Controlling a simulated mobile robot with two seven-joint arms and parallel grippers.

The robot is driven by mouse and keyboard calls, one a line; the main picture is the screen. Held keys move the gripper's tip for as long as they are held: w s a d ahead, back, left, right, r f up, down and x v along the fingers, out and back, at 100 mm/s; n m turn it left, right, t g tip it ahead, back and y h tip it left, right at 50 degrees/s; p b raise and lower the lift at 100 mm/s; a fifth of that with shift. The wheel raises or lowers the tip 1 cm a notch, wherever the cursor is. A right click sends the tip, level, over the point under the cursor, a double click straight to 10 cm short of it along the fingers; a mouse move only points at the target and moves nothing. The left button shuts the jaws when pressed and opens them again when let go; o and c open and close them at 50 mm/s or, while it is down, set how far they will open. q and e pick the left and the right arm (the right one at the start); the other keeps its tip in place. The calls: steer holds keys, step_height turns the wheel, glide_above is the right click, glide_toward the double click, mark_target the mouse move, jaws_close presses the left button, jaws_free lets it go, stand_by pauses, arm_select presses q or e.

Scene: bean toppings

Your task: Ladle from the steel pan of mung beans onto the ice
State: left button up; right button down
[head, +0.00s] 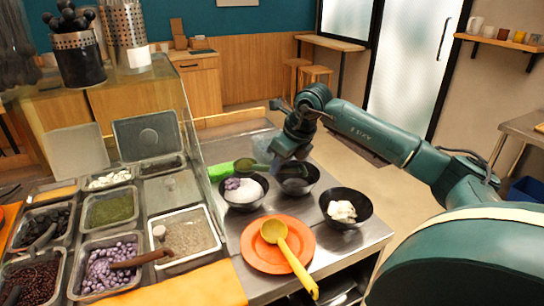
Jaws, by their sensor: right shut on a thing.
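The pan of green mung beans (110,208) sits among the steel pans at left; I see no ladle in it. A black bowl (245,206) holds white ice (246,193) with purple beans on one side. My right gripper (279,169) is above the counter, just right of that bowl and over a dark bowl (297,187). It is shut on what appears to be a green ladle (220,171), which extends left behind the ice bowl. The jaws and the ladle's held end are dark and hard to make out; any load is unclear. My left gripper is out of view.
A yellow ladle (289,257) lies on an orange plate (248,258) in front. Another black bowl (361,219) with white contents stands right.

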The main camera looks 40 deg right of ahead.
steer(key=shift+f, duration=0.45)
step_height(320, 180, down, 2)
steer(key=shift+s+d+f+m+y+b, duration=0.15)
steer(key=shift+m+y+b, duration=0.4)
steer(key=shift+b, duration=0.5)
steer(key=shift+f+m+y, duration=0.15)
steer(key=shift+m+y, duration=0.5)
steer(key=shift+y, duration=0.2)
arm_select(q)
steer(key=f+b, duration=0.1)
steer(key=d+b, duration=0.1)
steer(key=b, duration=0.1)
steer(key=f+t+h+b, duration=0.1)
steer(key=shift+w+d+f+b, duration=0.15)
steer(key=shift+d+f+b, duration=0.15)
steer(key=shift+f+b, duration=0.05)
arm_select(e)
steer(key=m+t+y, duration=0.2)
steer(key=m+y, duration=0.1)
steer(key=m, duration=0.1)
steer(key=d+f+m+t+y, duration=0.1)
steer(key=m+t+y, duration=0.1)
steer(key=m+y, duration=0.2)
steer(key=m+t+y, duration=0.3)
steer(key=m+y, duration=0.1)
steer(key=shift+s+d+f+m, duration=0.1)
steer(key=shift+d+f+m, duration=0.2)
steer(key=shift+f, duration=0.05)
